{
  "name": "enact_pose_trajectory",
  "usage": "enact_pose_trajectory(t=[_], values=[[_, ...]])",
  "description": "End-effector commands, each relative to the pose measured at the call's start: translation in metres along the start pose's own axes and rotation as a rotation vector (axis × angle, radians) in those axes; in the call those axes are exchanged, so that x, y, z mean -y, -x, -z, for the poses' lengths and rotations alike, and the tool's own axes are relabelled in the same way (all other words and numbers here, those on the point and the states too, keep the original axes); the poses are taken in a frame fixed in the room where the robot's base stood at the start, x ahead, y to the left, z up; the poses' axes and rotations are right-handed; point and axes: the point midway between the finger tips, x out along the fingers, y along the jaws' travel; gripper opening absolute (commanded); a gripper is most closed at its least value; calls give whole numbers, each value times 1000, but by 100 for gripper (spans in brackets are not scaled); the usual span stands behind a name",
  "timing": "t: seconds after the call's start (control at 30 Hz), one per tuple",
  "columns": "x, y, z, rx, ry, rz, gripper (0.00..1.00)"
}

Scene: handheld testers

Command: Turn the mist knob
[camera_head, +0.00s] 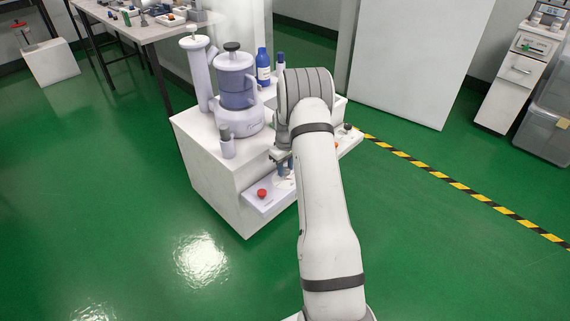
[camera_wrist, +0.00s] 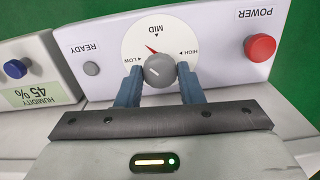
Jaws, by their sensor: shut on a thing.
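The mist knob is a grey round knob (camera_wrist: 159,71) on a white dial marked LOW, MID and HIGH, seen upside down in the wrist view. A red pointer (camera_wrist: 151,48) on the dial points up and to the left, between LOW and MID as printed. My gripper (camera_wrist: 160,75) has its two blue fingers on either side of the knob and is shut on it. In the head view my arm hides the knob and most of the front panel (camera_head: 254,204).
A red POWER button (camera_wrist: 261,47) and a grey READY button (camera_wrist: 91,68) flank the dial. A humidity display (camera_wrist: 38,93) with a blue button stands beside the panel. A blue-grey humidifier tank (camera_head: 236,85) and a blue bottle (camera_head: 263,68) stand on the white cabinet (camera_head: 205,183).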

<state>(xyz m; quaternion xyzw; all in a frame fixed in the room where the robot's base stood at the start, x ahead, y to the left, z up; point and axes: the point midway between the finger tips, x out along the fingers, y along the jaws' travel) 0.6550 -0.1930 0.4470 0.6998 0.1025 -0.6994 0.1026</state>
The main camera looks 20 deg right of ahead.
Motion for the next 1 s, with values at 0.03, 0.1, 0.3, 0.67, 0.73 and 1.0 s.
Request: enact_pose_trajectory(t=[0.03,0.1,0.3,0.67,0.73,1.0], values=[[1,1,-2,7,-44,4,11],[1,0,-2,7,-110,4,11],[1,0,-2,8,-298,4,11],[1,-1,-2,8,-576,2,11],[1,-1,-2,8,-615,2,11],[1,-2,-3,9,-707,2,11]])
